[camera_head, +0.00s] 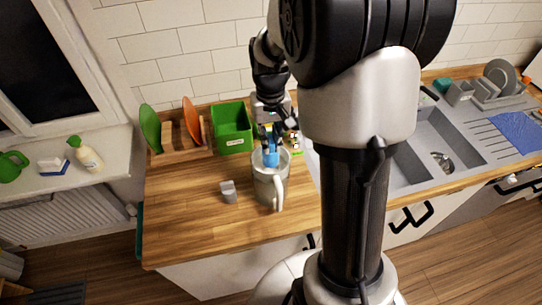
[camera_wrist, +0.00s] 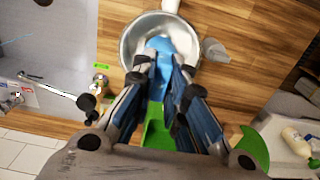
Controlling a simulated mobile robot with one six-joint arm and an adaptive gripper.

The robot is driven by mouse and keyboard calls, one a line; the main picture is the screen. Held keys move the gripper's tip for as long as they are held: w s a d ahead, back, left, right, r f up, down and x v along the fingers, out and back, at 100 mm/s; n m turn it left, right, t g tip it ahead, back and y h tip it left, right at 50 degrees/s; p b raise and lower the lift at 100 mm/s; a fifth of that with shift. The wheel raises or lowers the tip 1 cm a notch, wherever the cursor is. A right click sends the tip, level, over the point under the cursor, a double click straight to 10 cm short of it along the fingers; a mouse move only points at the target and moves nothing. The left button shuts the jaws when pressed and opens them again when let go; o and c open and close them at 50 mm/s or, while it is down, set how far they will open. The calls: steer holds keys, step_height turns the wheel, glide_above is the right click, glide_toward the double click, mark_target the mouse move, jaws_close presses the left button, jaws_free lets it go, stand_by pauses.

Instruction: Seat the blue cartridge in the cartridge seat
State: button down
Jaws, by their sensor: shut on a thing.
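The blue cartridge (camera_head: 271,158) is held by my gripper (camera_head: 273,137) at the mouth of a translucent pitcher with a handle (camera_head: 268,185) on the wooden counter. In the wrist view the blue cartridge (camera_wrist: 159,46) lies between the fingertips of my gripper (camera_wrist: 161,72), which are shut on it. The round pitcher (camera_wrist: 128,48) surrounds the cartridge in that view. The cartridge's lower end appears inside the rim. I cannot make out the cartridge seat, and the pitcher's bottom is hidden by the cartridge and fingers.
A small grey object (camera_head: 228,192) stands left of the pitcher. A green bin (camera_head: 232,128) and a rack with plates (camera_head: 168,133) stand behind. The sink (camera_head: 437,137) lies to the right. The counter's front left is clear.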

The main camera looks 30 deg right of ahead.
mark_target(271, 154)
steer(key=shift+f+b, duration=0.4)
steer(key=shift+f, duration=2.6)
steer(key=shift+f, duration=0.1)
steer(key=shift+f, duration=0.15)
steer(key=c, duration=1.6)
jaws_free()
